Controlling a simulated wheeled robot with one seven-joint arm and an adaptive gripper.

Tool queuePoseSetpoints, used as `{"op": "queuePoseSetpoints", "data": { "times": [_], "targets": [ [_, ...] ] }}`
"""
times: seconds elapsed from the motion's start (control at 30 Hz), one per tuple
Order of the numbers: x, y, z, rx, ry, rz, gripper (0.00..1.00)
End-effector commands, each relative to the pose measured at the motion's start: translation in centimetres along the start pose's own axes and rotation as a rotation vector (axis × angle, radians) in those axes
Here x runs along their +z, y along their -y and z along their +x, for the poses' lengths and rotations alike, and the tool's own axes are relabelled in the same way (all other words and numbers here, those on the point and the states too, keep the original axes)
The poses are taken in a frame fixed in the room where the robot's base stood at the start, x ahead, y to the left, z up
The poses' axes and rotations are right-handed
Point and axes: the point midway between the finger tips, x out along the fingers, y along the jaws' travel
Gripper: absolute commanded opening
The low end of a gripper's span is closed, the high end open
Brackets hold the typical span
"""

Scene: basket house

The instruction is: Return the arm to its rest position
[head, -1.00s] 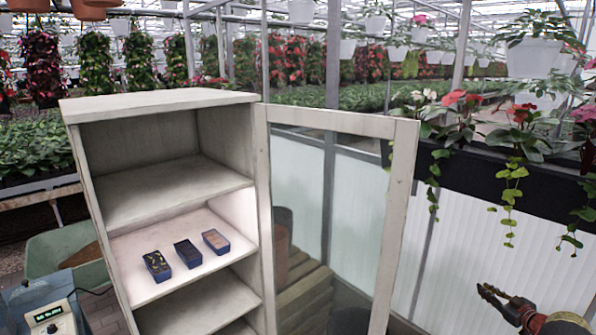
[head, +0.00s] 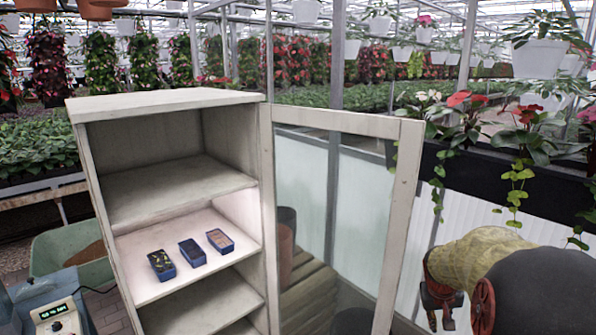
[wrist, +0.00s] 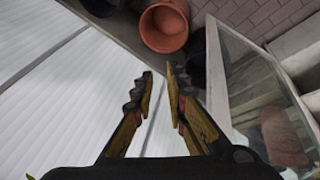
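My arm (head: 520,285) shows at the lower right of the head view, in front of the white wall panels and right of the open cabinet door. My gripper (head: 440,322) hangs low there, pointing down and partly cut off by the bottom edge. In the wrist view my gripper (wrist: 159,75) has its two fingers apart with nothing between them.
The pale cabinet (head: 160,102) stands open, with three small blue trays (head: 192,253) in a row on a lit shelf. Its glazed door (head: 398,215) swings out toward my arm. Terracotta pots (wrist: 164,25) are on the floor. A planter (head: 540,185) hangs behind my arm.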

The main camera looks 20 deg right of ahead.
Motion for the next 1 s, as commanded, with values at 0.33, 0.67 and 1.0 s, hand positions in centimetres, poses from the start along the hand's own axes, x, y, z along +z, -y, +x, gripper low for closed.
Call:
{"op": "queuePoseSetpoints", "data": {
  "times": [0.33,0.67,1.0],
  "targets": [
    [13.8,13.9,-12.6,-0.196,0.098,-0.113,0.14],
    [22.1,21.1,-20.9,-0.353,-0.068,-0.281,0.14],
    [23.8,24.0,-26.7,-0.445,-0.243,-0.433,0.14]
  ]
}}
